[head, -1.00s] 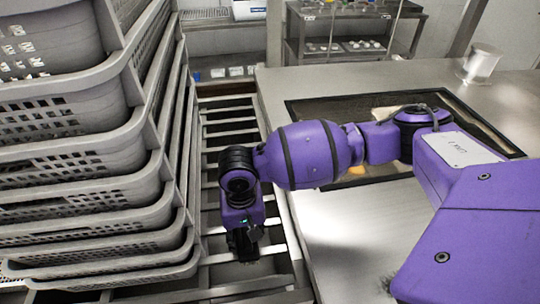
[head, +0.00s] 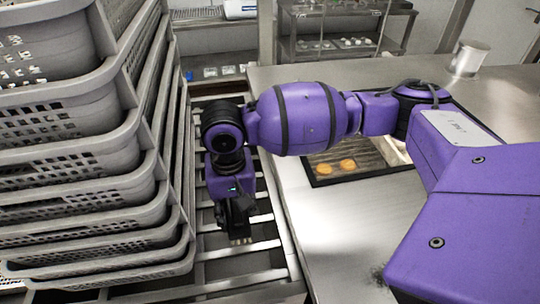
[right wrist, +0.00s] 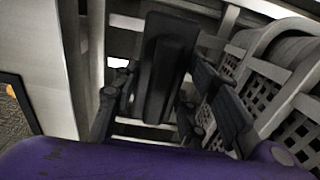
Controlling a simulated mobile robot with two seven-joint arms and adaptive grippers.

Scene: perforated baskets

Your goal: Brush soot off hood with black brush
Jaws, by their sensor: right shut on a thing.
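My right gripper (head: 236,218) is shut on the black brush and hangs above the slatted metal rack, between the baskets and the steel surface. The brush (right wrist: 166,68) shows in the right wrist view as a dark block between the fingers. In the head view the gripper and brush are hard to tell apart. A steel surface (head: 330,225) on the right has a small dark smudge (head: 379,275) near my arm, which may be soot. I cannot tell whether this surface is the hood. My left gripper is not in view.
A tall stack of grey perforated baskets (head: 85,205) stands close left of my gripper. A dark-framed panel (head: 350,163) with round orange items lies under my arm. A metal cup (head: 468,58) stands at the back right. The slatted rack (head: 262,245) is bare.

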